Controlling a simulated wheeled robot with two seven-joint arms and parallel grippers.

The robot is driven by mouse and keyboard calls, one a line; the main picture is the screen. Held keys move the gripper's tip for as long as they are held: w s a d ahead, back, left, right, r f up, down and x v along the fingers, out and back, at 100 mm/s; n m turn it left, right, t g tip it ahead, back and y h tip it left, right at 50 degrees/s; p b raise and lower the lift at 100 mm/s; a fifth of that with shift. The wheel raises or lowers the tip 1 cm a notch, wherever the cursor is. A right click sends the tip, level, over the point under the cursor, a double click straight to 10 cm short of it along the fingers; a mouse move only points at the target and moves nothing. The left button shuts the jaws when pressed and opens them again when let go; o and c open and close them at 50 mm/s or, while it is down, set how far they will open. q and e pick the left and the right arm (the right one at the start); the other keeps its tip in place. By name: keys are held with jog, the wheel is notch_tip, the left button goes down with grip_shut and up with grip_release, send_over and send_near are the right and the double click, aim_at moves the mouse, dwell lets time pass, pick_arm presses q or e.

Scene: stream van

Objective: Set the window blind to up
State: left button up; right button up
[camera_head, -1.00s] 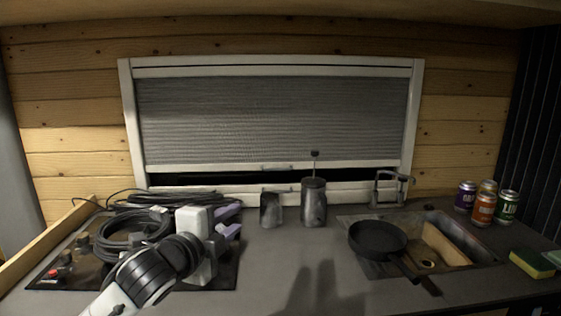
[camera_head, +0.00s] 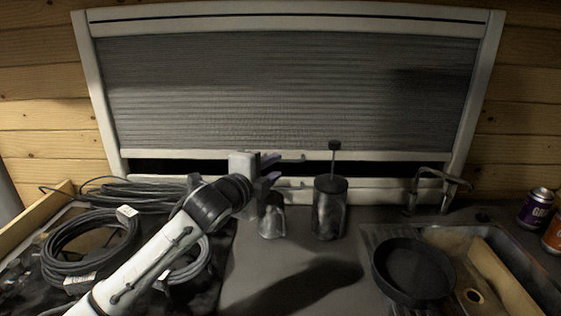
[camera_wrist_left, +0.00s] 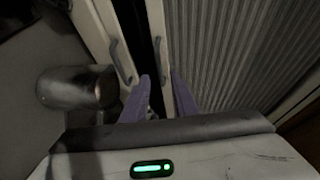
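The window blind (camera_head: 270,95) is grey and pleated, drawn down over most of the window. A dark gap shows below its white bottom rail (camera_head: 210,156). A small handle (camera_head: 290,157) sits on that rail; in the left wrist view a handle (camera_wrist_left: 158,60) shows on the rail too. My left gripper (camera_head: 275,171) is in front of the window at rail height, beside the handle. In the left wrist view its two purple fingers (camera_wrist_left: 161,95) are apart, with the white rail just beyond and between them. I cannot tell whether they touch it. My right gripper is out of view.
A dark canister with a plunger (camera_head: 330,208) and a small metal pot (camera_head: 272,217) stand below my gripper. Coiled black cables (camera_head: 85,250) lie at left. A pan (camera_head: 413,270), sink (camera_head: 500,265), faucet (camera_head: 435,180) and cans (camera_head: 537,208) are at right.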

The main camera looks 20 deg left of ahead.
aim_at(283, 161)
pick_arm(q)
jog(key=shift+x, duration=2.25)
grip_shut()
